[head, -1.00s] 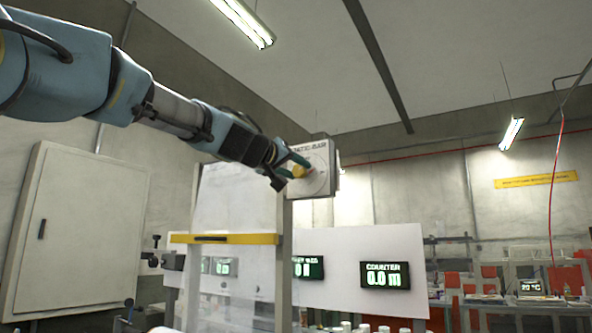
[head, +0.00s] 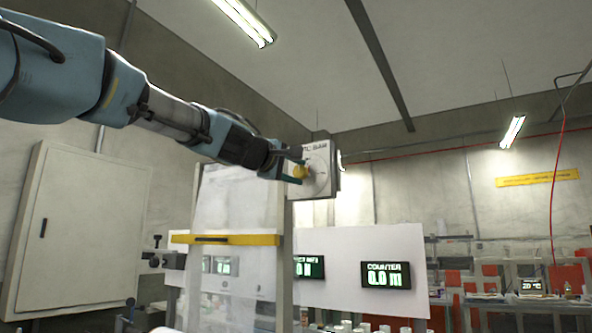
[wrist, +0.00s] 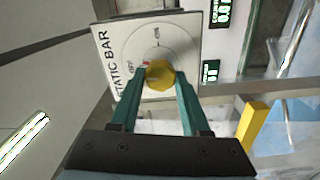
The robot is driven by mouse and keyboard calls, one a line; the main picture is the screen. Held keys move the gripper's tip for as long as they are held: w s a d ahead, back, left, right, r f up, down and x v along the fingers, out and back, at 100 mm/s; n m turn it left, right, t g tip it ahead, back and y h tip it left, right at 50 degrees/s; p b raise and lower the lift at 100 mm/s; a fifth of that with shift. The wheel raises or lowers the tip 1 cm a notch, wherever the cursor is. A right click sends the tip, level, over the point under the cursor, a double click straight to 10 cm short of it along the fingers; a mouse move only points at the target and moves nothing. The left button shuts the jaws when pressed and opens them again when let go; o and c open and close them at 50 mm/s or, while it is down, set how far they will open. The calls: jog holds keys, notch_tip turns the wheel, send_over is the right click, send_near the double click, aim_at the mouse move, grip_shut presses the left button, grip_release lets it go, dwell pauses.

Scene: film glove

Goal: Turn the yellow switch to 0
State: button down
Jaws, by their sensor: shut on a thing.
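The yellow switch (head: 300,172) is a round knob on a white plate (head: 322,158) marked STATIC BAR, fixed on a box at the top of a post. In the wrist view the yellow switch (wrist: 159,75) sits between the green fingertips of my gripper (wrist: 160,82), with a small red mark at its left edge. The fingers are closed on its sides. In the head view my gripper (head: 297,172) reaches it from the left. The plate has a dial ring with small markings around the knob, too small to read surely.
A yellow bar (head: 225,239) crosses a clear sheet below my arm. A white panel holds a COUNTER display (head: 386,275) reading 0.0 m. A grey cabinet (head: 80,225) stands at the left. Shelves with items are at the far right.

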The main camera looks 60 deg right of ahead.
jog(key=shift+n, duration=1)
jog(key=shift+f, duration=0.1)
jog(key=shift+c, duration=1.9)
grip_release()
jog(key=shift+a, duration=0.1)
jog(key=a+b, duration=0.6)
jog(key=a, duration=0.4)
jog(key=shift+a, duration=0.3)
